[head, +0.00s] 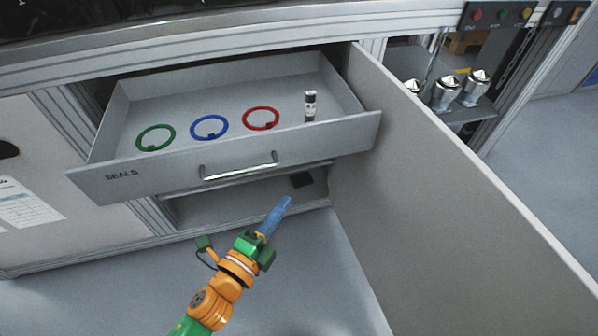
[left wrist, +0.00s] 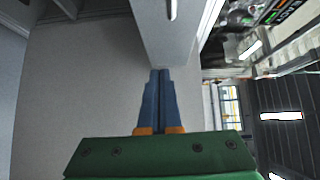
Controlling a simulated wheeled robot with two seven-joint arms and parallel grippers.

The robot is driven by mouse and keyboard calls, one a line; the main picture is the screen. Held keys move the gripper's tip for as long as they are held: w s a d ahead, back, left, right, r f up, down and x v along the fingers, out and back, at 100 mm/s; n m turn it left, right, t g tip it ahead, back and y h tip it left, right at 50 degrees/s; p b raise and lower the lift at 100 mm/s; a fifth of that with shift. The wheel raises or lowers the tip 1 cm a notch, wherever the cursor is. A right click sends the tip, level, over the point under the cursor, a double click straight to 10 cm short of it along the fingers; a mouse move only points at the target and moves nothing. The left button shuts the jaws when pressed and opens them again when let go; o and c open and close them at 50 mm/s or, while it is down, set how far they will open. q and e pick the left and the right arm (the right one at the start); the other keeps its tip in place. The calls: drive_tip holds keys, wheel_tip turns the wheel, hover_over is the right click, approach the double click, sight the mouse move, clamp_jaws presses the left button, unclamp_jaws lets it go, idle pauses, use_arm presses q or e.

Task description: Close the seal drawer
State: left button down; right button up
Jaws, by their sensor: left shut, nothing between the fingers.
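The seal drawer (head: 125,177) is a grey drawer marked "SEALS", pulled out of the cabinet in the head view. It holds a green ring (head: 156,138), a blue ring (head: 209,127), a red ring (head: 261,118) and a small upright bottle (head: 310,106). Its bar handle (head: 239,169) is on the front. My left gripper (head: 287,200), with blue fingers, is shut and empty, in front of and below the handle in the picture. In the left wrist view the shut fingertips (left wrist: 160,72) point towards the grey drawer front (left wrist: 170,50); contact cannot be told. My right gripper is not in view.
A grey cabinet door (head: 450,190) stands open just right of the drawer. An open compartment (head: 240,205) lies under the drawer, with a small dark object (head: 302,179) inside. Metal tool holders (head: 460,90) stand on a shelf at the right. The floor in front is clear.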

use_arm(q)
drive_tip(key=w+r, duration=0.1)
approach(309, 147)
drive_tip(key=w+d, duration=0.2)
drive_tip(key=d, duration=0.2)
drive_tip(key=shift+w+a+f, duration=0.15)
drive_tip(key=shift+w+a, duration=0.05)
drive_tip(key=shift+w, duration=0.35)
drive_tip(key=shift+w+a+f, duration=0.15)
drive_tip(key=shift+w+a, duration=0.05)
drive_tip(key=shift+w, duration=0.35)
drive_tip(key=shift+w+a, duration=0.2)
drive_tip(key=shift+w, duration=0.3)
